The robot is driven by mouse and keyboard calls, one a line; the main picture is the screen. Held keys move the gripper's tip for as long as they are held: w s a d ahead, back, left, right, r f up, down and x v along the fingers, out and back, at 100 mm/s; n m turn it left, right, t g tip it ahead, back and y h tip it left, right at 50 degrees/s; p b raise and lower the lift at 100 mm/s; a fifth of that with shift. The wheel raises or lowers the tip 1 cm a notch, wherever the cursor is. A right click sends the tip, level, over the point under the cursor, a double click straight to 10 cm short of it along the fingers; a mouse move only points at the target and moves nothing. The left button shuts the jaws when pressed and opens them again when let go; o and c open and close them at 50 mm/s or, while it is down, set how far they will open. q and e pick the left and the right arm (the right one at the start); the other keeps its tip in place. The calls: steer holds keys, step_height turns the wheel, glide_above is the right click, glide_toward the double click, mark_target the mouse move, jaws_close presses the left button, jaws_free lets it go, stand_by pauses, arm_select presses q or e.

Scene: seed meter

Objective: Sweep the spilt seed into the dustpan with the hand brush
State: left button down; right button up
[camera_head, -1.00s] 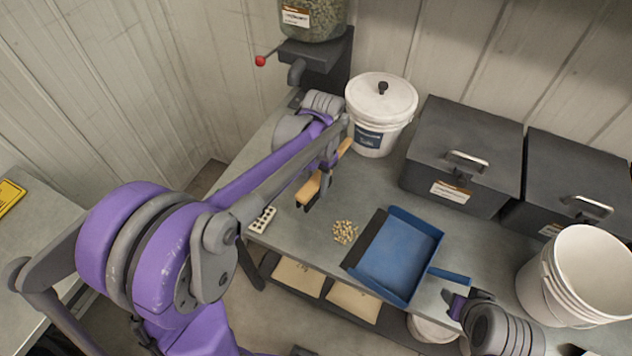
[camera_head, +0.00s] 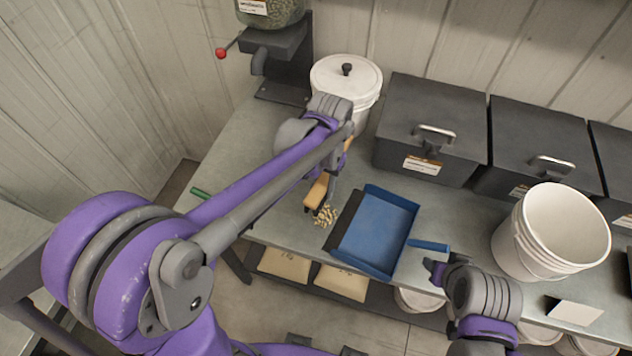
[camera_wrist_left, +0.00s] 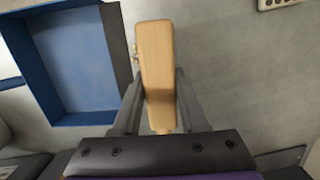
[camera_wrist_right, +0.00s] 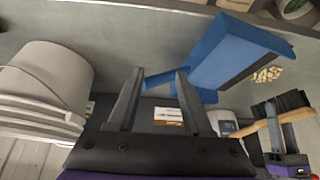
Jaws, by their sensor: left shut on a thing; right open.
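The hand brush (camera_head: 317,192) has a pale wooden back and dark bristles. My left gripper (camera_head: 335,165) is shut on the brush, and its wooden back shows between the fingers in the left wrist view (camera_wrist_left: 156,70). The spilt seed (camera_head: 326,216) lies in a small pile on the bench, right by the brush's near end. The blue dustpan (camera_head: 372,235) lies just right of the seed, its dark lip facing the pile. My right gripper (camera_head: 434,270) is open and empty near the dustpan handle (camera_head: 428,246); in the right wrist view the handle (camera_wrist_right: 158,80) shows beyond the fingers.
A lidded white bucket (camera_head: 345,82) stands behind the brush. Dark lidded bins (camera_head: 430,130) line the wall. An open white bucket (camera_head: 552,235) stands at the right. A seed dispenser (camera_head: 275,55) with a red-knobbed lever is at the back left.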

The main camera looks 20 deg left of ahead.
mark_target(395, 242)
steer(key=shift+w+a, duration=0.1)
steer(key=c, duration=0.4)
steer(key=shift+w+a+r, duration=0.15)
steer(key=shift+w, duration=0.05)
steer(key=shift+c, duration=1.2)
steer(key=w+a+g, duration=0.5)
steer(key=w+a, duration=0.1)
steer(key=shift+w+a, duration=0.25)
jaws_close()
steer(key=shift+g, duration=0.4)
steer(key=shift+w+a+f, duration=0.1)
steer(key=shift+a+f, duration=0.05)
steer(key=shift+f, duration=1.1)
steer(key=shift+w+a+f, duration=0.15)
steer(key=shift+a+f, duration=0.05)
steer(key=shift+f, duration=1.05)
steer(key=shift+w+a+f, duration=0.1)
steer(key=shift+a+f, duration=0.05)
steer(key=shift+f, duration=1.1)
steer(key=shift+f, duration=0.55)
